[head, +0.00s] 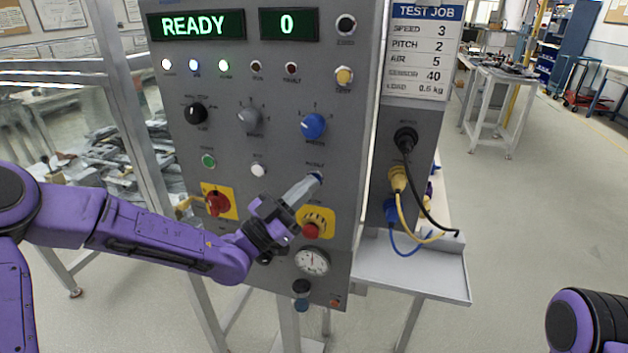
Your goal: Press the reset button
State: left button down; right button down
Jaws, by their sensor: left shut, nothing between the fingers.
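The grey control panel (180,220) stands upright in front of me. A small blue button (319,177), under a label that seems to read RESET, sits right of a white button (258,170). My left gripper (313,182) is shut and empty. Its fingertips are at the blue button and partly cover it; I cannot tell whether they touch it or press it in. The display (196,25) reads READY and the smaller display (288,25) reads 0. My right gripper is out of view; only part of that arm shows at the lower right.
A red emergency button on a yellow plate (325,218) sits just below the left gripper. A red switch (217,202) and a green button (208,160) are to its left. Blue and black knobs are above. Cables (405,215) hang at the right side panel above a grey shelf (420,280).

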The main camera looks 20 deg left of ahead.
pick_arm(q)
jog(key=shift+s, duration=0.8)
jog(key=shift+s+a, duration=0.1)
jog(key=shift+s, duration=2.4)
